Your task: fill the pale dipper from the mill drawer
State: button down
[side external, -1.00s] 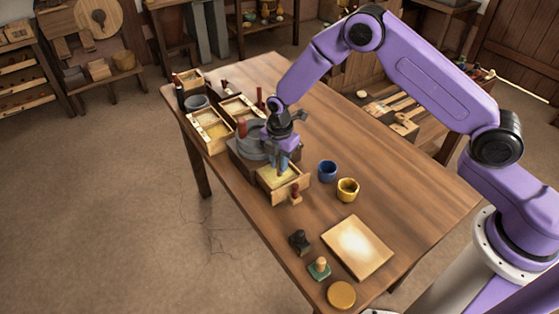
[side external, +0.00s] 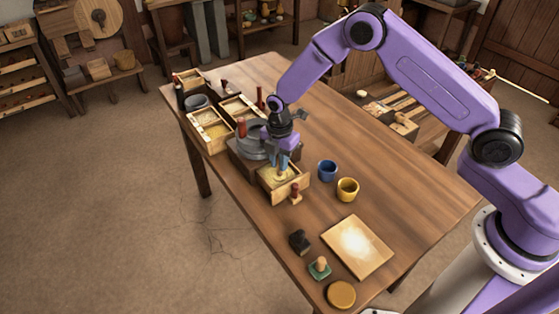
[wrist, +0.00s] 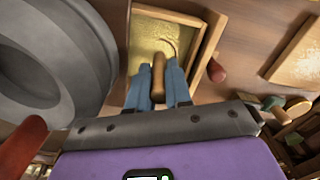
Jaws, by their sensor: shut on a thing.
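The mill drawer (side external: 302,187) is pulled out from the grey stone mill (side external: 248,148) and holds yellow meal (wrist: 150,38). My gripper (side external: 282,166) is over the drawer, pointing down. In the wrist view its blue fingers (wrist: 158,88) are shut on the wooden handle of the pale dipper (wrist: 158,72). A thin curved edge of the dipper shows against the meal ahead of the handle. The dipper's bowl is low in the drawer, at the meal. How much meal it holds I cannot tell.
A pale board (side external: 357,247) and stamps (side external: 319,268) are nearer the front. Boxes of meal (side external: 209,131) stand behind the mill. The table's right side is clear.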

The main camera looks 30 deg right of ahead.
jog(key=shift+r, duration=3.15)
